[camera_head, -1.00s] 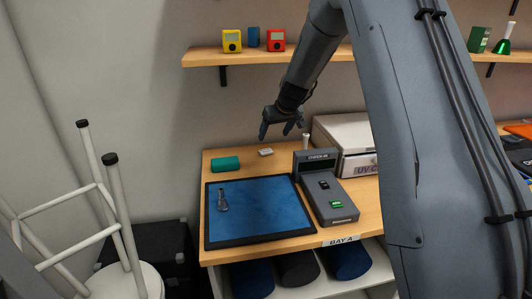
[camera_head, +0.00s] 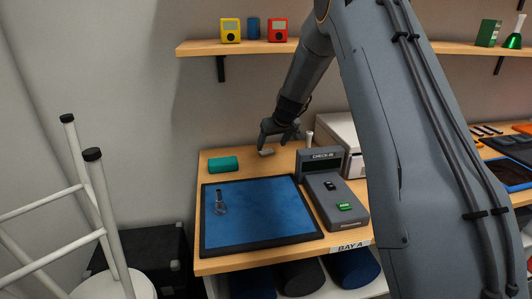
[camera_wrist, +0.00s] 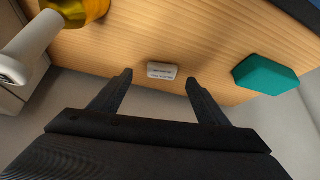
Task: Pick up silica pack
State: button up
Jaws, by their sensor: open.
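The silica pack (camera_wrist: 162,71) is a small white packet with dark print, lying flat on the wooden table. In the wrist view it sits just beyond and between my open fingertips. In the head view the silica pack (camera_head: 266,153) lies at the back of the table, partly hidden by a finger. My gripper (camera_head: 281,146) is open and empty, pointing down close above the pack. The gripper also shows in the wrist view (camera_wrist: 159,77), with one finger on each side of the pack.
A teal block (camera_head: 223,164) lies left of the pack. A blue mat (camera_head: 262,211) with a small glass flask (camera_head: 220,203) is in front. A grey check-in device (camera_head: 333,198) stands to the right. A yellow-based object (camera_wrist: 80,10) is near the gripper.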

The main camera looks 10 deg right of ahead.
aim_at(267, 151)
jog(key=x, duration=0.1)
jog(key=p+x, duration=0.2)
jog(key=shift+w+a, duration=0.3)
jog(key=shift+x, duration=0.8)
jog(key=c, duration=1.1)
